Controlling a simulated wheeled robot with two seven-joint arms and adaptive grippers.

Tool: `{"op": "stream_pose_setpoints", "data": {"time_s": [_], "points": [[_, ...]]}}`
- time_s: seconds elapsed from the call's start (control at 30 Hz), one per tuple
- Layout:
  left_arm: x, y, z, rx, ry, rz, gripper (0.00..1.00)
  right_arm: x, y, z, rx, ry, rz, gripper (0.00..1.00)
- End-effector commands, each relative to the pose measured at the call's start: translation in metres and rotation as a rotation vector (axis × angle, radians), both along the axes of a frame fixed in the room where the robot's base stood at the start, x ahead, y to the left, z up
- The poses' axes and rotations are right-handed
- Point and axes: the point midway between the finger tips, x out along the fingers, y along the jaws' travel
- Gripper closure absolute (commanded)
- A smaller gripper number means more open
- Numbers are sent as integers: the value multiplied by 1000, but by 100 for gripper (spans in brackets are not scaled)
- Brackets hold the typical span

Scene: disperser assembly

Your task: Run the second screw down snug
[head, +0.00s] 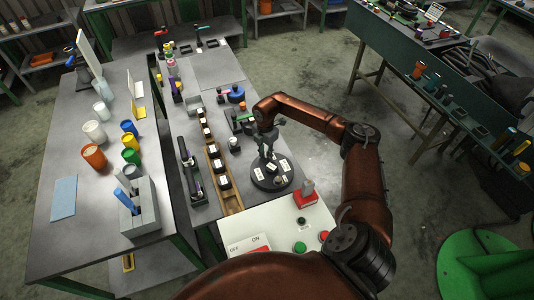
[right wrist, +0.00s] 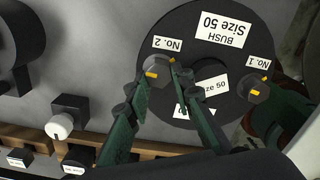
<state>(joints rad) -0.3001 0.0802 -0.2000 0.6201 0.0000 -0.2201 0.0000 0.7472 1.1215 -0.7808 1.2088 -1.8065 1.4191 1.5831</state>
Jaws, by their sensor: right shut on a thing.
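The round black disc (head: 288,183) lies on the bench in the head view, below my right gripper (head: 267,155). In the right wrist view the disc (right wrist: 215,18) carries white labels reading "BUSH Size 50", "No. 1" and "No. 2". A hex-headed screw with a yellow mark, the No. 2 screw (right wrist: 157,70), sits by the "No. 2" label. My right gripper (right wrist: 162,74) is shut on its head, one green fingertip on each side. The No. 1 screw (right wrist: 255,89) sits in the disc at the right. How far either screw is seated is unclear. My left gripper is out of view.
A wooden rail of labelled parts (head: 231,205) runs left of the disc. A black block with a white knob (right wrist: 60,124) stands near the disc.

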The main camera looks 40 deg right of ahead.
Motion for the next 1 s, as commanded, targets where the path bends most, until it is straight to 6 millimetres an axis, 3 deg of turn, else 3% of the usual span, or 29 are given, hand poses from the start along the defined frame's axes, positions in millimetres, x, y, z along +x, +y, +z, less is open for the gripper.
{"op": "stream_pose_setpoints", "data": {"time_s": [0.77,0.8,1.0], "points": [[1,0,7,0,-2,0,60,-3,-1,-3,1,7,-97,100],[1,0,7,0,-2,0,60,-3,-1,-3,1,7,-97,76],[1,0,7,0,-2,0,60,-2,-1,-2,1,4,-96,62]]}}
